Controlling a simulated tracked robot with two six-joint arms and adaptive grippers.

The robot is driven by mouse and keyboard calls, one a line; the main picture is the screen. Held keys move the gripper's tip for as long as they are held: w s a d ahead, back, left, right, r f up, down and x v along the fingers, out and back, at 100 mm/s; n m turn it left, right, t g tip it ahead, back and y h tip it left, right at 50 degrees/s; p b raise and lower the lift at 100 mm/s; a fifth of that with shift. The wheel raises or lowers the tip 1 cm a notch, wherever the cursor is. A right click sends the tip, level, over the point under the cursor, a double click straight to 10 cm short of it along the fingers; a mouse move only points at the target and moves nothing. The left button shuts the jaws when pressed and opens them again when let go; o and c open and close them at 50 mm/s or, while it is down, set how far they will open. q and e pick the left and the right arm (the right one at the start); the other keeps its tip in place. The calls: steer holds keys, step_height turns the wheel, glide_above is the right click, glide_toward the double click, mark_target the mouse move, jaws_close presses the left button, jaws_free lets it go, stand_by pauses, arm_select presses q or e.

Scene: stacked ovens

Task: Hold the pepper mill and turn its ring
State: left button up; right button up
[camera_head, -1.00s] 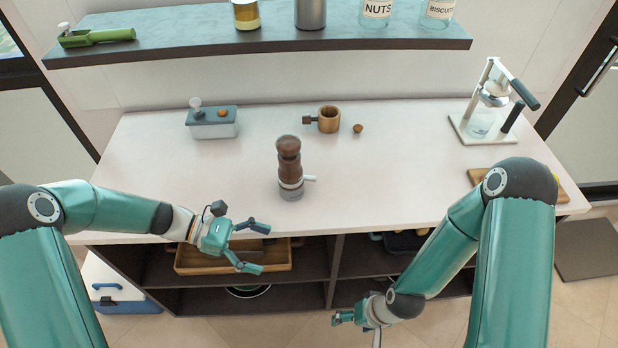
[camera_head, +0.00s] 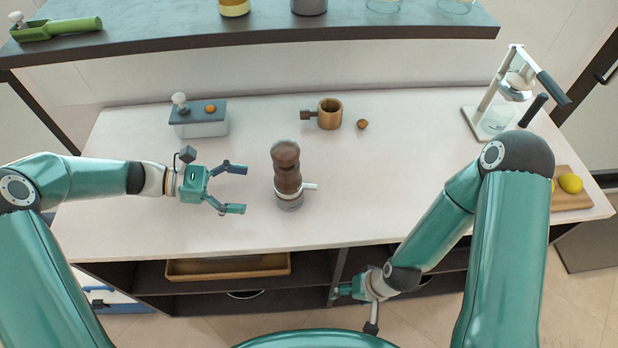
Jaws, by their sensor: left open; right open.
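The pepper mill (camera_head: 287,170) stands upright on the white counter. It has a dark brown wooden body with a rounded top. Its pale ring (camera_head: 289,193) is near the bottom, with a short white handle pointing right, above a grey base. My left gripper (camera_head: 238,188) is open and empty, just left of the mill, with its two fingers pointing right toward it and a small gap between. My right gripper (camera_head: 352,293) is low in front of the counter's front edge, away from the mill; its fingers are partly hard to make out.
A wooden cup with a handle (camera_head: 329,114) and a small brown nut-like thing (camera_head: 362,124) lie behind the mill. A white press (camera_head: 500,105) and lemon (camera_head: 570,183) are at the right. The counter's front middle is clear.

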mark_target(277, 192)
arm_select(q)
steer(key=b+x, duration=0.2)
steer(key=x, duration=0.6)
steer(key=shift+f+b, duration=0.1)
steer(key=shift+b, duration=0.2)
steer(key=shift+x, duration=0.85)
steer(key=shift+c, duration=0.3)
steer(key=c, duration=0.8)
